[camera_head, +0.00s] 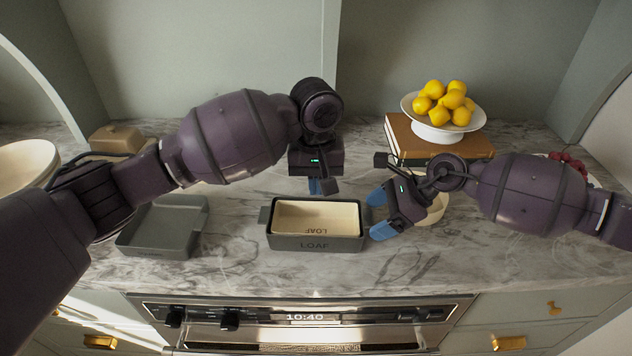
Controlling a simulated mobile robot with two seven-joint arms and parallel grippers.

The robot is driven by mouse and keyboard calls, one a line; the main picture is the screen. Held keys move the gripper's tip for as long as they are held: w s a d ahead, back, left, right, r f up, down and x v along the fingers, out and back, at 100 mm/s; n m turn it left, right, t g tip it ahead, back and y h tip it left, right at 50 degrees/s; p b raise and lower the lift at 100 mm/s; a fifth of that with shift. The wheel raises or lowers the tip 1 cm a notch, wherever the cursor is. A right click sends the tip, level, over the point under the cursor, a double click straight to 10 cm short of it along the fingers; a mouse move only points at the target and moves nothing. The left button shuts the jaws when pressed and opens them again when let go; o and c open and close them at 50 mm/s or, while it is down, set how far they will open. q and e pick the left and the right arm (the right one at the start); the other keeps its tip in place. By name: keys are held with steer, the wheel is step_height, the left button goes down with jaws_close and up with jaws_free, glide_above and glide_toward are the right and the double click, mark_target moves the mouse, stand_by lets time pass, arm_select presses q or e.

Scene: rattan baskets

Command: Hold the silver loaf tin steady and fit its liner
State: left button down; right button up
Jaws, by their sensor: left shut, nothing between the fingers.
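The loaf tin (318,245) looks dark grey and stands upright on the marble counter, with LOAF on its front. A cream liner (300,217) shows inside its rim, with LOAF upside down on it; how deep it sits I cannot tell. My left gripper (323,188) points down just behind and above the tin's back edge, shut and empty. My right gripper (377,214) is at the tin's right end, its blue fingers apart, one toward the back and one toward the front. Whether they press on the tin's end handle is not clear.
A grey square tray (165,228) lies left of the tin. A cream bowl (434,210) is partly behind my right gripper. A white stand (440,130) of lemons sits on books (400,140) at the back right. The oven (300,318) is below the counter's front edge.

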steer(key=v, duration=1.2)
steer(key=shift+s, duration=0.1)
